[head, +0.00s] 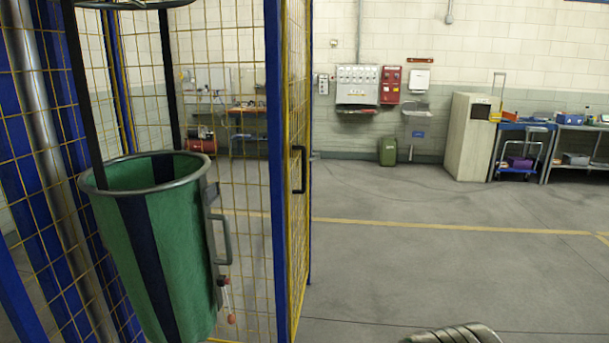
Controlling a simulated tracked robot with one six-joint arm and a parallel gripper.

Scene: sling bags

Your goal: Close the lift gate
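The lift gate appears to be the narrow yellow mesh panel (301,75) with blue edges, right of the green bag. I see it at a steep angle, running away from me, with a black handle (303,170) on its right side. Its hinge and latch are not clear, so I cannot tell how far open it stands. A green bag with dark stripes (190,240) and a grey rim hangs at the left, with mesh behind it. I cannot make out my gripper.
A blue post (275,200) stands close beside the gate. A grey ridged part shows at the bottom edge, possibly mine. Open floor (400,270) lies right of the cage. A pale cabinet (470,135) and a green bin (388,151) stand far back.

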